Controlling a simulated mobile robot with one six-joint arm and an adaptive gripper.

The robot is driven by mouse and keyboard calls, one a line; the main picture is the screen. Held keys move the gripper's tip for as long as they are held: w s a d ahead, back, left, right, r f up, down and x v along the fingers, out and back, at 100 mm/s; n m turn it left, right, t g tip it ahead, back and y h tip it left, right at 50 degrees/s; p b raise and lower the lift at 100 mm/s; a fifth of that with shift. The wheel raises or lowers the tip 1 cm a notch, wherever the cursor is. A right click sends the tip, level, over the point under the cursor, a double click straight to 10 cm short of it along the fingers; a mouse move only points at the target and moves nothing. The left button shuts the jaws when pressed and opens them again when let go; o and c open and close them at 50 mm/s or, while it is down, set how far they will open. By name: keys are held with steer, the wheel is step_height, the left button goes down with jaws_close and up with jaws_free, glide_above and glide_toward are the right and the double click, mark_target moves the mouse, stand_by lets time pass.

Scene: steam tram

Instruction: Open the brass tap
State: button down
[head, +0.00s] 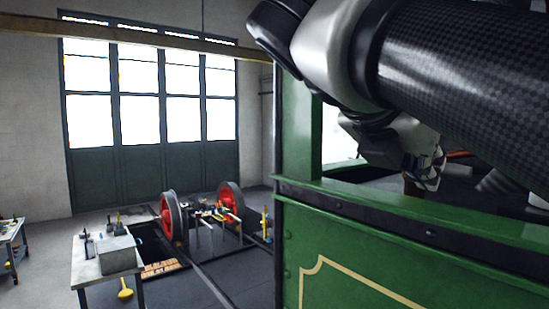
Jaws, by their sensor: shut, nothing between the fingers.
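My gripper (428,172) shows small in the head view, below my large arm, just past the green side of the tram (360,262). It is shut, and I see nothing held in it. I cannot make out the brass tap; my arm and the tram's side hide much of the area around the gripper. A small orange-red piece (459,154) shows right of the gripper, too small to identify.
The tram's green post (298,130) and dark-banded sill stand close in front. At left are a workbench (92,270) with a grey box (117,253), red wheels (167,215) on an axle beside a floor pit, and tall windowed doors (150,172). Grey floor shows between them.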

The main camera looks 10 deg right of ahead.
steer(key=shift+w+d+r, duration=0.2)
steer(key=shift+w+d, duration=0.3)
steer(key=shift+d, duration=0.3)
steer(key=x, duration=0.4)
steer(key=b+x, duration=0.1)
steer(key=x, duration=0.3)
steer(key=shift+d+f, duration=0.1)
steer(key=shift+f, duration=0.3)
steer(key=shift+r+p, duration=0.3)
steer(key=shift+p, duration=0.1)
